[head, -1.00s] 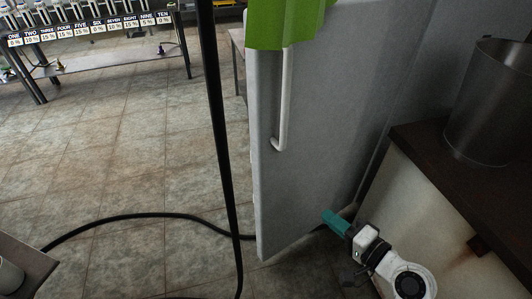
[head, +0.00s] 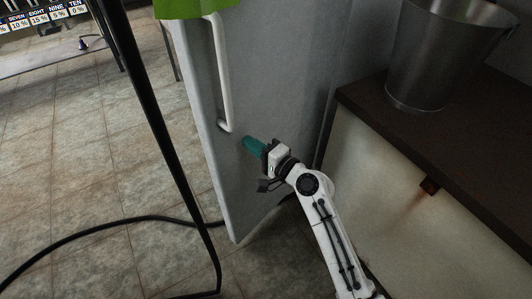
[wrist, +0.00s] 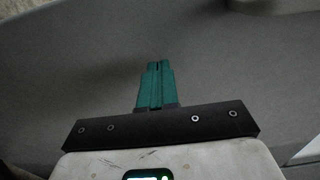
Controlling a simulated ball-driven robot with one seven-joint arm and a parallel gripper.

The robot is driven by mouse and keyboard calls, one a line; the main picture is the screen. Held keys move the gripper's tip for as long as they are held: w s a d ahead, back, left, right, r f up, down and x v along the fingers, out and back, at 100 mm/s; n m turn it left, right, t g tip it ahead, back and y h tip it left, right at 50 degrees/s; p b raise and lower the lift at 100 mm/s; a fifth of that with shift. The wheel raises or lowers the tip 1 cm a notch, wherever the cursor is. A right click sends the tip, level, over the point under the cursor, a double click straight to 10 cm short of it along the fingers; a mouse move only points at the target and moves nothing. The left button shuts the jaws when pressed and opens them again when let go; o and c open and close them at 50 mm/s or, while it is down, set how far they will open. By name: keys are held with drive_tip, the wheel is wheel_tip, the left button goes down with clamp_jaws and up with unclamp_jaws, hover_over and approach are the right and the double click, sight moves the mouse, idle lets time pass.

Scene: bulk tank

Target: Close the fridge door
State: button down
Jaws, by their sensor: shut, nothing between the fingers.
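The grey fridge door (head: 270,80) stands at the middle of the head view, with its white vertical handle (head: 224,85) near its left edge. A green cloth-like item (head: 195,8) hangs over the top of the door. My gripper (head: 247,142) has teal fingers pressed together with nothing between them. It is in front of the door's lower part, just right of the handle's lower end. In the wrist view, the shut fingers (wrist: 155,85) point at the grey door surface (wrist: 80,80), which fills most of the picture. I cannot tell whether they touch it.
A brown-topped cabinet (head: 375,105) with a metal bucket (head: 440,60) on it stands at the right. A dark pole (head: 150,120) and a black hose (head: 100,228) are at the left. Tiled floor (head: 70,150) lies open left of the door.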

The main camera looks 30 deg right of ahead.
drive_tip(key=shift+x, duration=1.05)
